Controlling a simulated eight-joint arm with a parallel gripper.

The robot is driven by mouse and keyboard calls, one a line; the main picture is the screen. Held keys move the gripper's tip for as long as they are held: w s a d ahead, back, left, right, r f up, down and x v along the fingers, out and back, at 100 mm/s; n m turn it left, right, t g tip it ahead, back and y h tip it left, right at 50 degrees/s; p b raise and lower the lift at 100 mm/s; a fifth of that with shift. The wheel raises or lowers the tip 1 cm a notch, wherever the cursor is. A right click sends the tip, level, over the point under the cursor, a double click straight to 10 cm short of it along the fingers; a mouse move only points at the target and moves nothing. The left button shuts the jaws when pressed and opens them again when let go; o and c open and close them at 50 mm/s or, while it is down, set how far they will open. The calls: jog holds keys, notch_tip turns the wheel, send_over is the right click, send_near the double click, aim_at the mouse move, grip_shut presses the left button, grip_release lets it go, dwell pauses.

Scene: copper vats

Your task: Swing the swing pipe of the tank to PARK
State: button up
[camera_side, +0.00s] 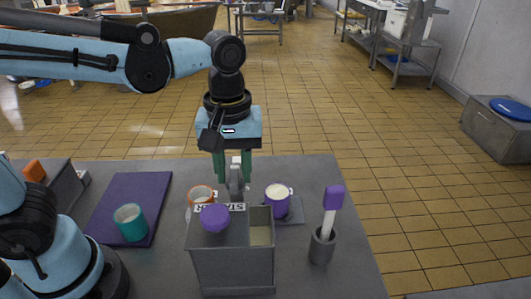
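The grey box-shaped tank (235,262) stands at the front of the grey table. A purple knob (214,217) is on its top left, and an open compartment (261,232) is on its right. A white label with dark letters, partly covered, lies behind the knob. A grey upright piece (236,180), which looks like the swing pipe, rises at the tank's back. My gripper (233,180) points down over it, with its green fingers apart on either side of the piece. I see no clear contact. No PARK mark is readable.
A white-filled orange-rimmed cup (201,194) and a purple cup (277,198) stand behind the tank. A purple-headed tool stands in a grey holder (322,245) at right. A teal cup (130,222) is on a purple mat (108,212) at left.

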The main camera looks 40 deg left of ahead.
jog(key=shift+o, duration=0.4)
notch_tip(320, 180, up, 12)
dwell(0.6)
jog(key=a+f+m+t, duration=0.7)
jog(key=a+f+m, duration=0.2)
jog(key=f, duration=0.4)
jog(key=shift+a+f, duration=0.25)
jog(key=shift+a, duration=0.55)
